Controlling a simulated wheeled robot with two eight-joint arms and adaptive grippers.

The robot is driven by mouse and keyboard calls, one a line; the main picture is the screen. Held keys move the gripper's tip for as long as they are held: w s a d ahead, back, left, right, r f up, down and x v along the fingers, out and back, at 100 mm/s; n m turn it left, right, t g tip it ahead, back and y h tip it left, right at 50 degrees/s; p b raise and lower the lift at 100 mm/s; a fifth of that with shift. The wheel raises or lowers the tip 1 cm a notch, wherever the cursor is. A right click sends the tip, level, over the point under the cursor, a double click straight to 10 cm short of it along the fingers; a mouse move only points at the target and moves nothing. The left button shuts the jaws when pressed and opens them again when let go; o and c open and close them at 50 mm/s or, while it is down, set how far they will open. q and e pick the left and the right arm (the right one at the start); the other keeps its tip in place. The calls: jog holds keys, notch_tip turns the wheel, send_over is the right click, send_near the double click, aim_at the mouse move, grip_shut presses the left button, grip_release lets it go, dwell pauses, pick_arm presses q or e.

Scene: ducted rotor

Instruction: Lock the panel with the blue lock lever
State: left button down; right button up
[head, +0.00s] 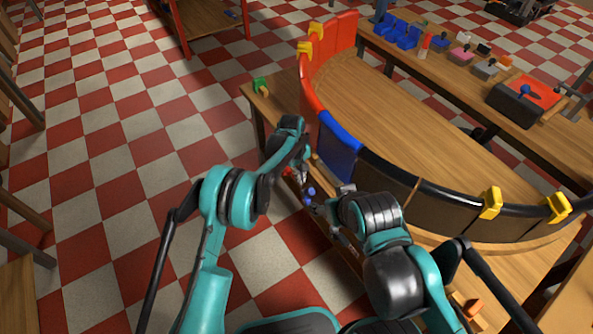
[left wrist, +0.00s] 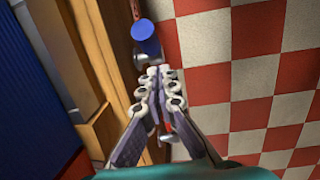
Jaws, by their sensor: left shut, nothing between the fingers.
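The blue lock lever (head: 310,192) shows in the head view as a small blue knob at the table's front edge, below the blue panel (head: 337,148). In the left wrist view the lever's blue round end (left wrist: 147,38) is just beyond my left fingertips. My left gripper (left wrist: 158,72) is shut with its tips together and empty; whether it touches the knob I cannot tell. In the head view the left gripper (head: 300,168) is small and partly hidden by its own wrist. My right gripper (head: 330,204) is close to the lever's right; its fingers are unclear.
The curved wall continues with red panels (head: 328,55) and dark panels (head: 388,176) around the wooden table (head: 400,110). Yellow clips (head: 490,204) sit on its rim. A side table behind holds blue bins (head: 402,33) and a red-topped box (head: 525,92). Checkered floor is clear at left.

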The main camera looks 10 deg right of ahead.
aim_at(309, 192)
pick_arm(q)
jog(key=shift+s+d+f+b, duration=0.15)
jog(key=shift+s+d+f, duration=0.2)
jog(key=shift+s, duration=0.1)
jog(key=shift+s+d+f+b, duration=0.2)
jog(key=shift+s+f, duration=0.1)
jog(key=shift+s, duration=0.15)
jog(key=shift+s, duration=0.1)
